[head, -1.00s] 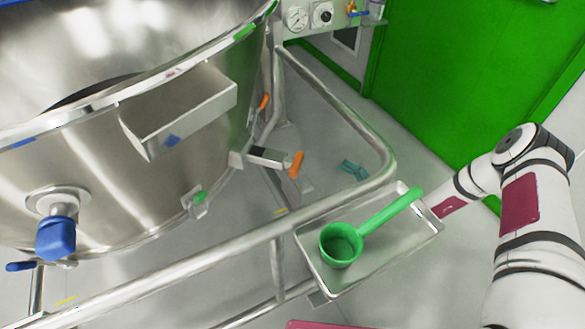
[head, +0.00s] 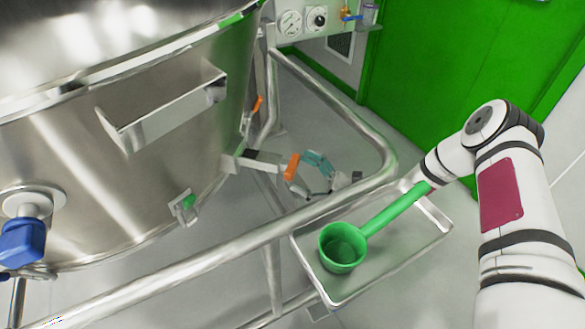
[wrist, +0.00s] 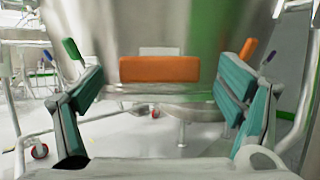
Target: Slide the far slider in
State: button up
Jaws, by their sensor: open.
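The far slider is a metal bar with an orange end handle (head: 291,167). It sticks out from a bracket low on the steel vessel, beyond the frame rail. My open gripper (head: 312,178) is just right of the handle, with teal pads. In the wrist view the orange handle (wrist: 160,69) is centred ahead between the spread fingers (wrist: 160,95), apart from both pads. A nearer slider with a green end (head: 187,203) is at the vessel's lower side. How far the orange-handled slider sticks out is hard to judge.
A thick steel rail (head: 225,245) curves between my arm and the vessel (head: 120,190). A tray (head: 385,265) holding a green scoop (head: 342,247) is below my arm. An orange lever (head: 257,103) is higher on the vessel. A blue valve (head: 22,240) is at left.

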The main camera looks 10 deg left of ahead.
aim_at(292, 166)
jog(key=shift+x, duration=1.6)
